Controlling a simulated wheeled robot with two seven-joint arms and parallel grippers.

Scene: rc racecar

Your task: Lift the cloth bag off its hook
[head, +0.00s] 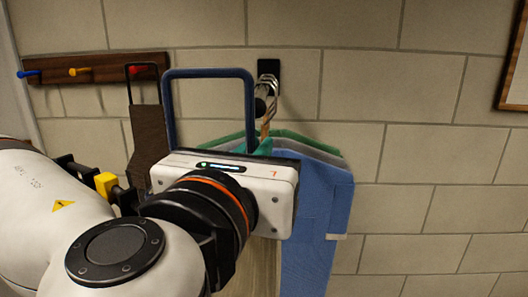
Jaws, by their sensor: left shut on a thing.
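My left gripper (228,178) is in the middle of the view, pointing at the wall; its white housing hides its own fingertips. A stiff dark blue strap loop (208,74), seemingly the cloth bag's handle, stands upright just behind and above it. Both strap ends go down behind the housing, where the gripper is shut on the bag. A beige cloth part (262,272), probably the bag's body, shows below the gripper. The loop's top shows no hook through it. My right gripper is not in view.
A dark wooden rack (105,67) has blue, yellow and red pegs. A dark brown bag (147,143) hangs below the red peg. Right of the loop, blue, grey and green garments (325,190) hang from a black wall mount (268,75). The wall is bare further right, up to a frame (515,75).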

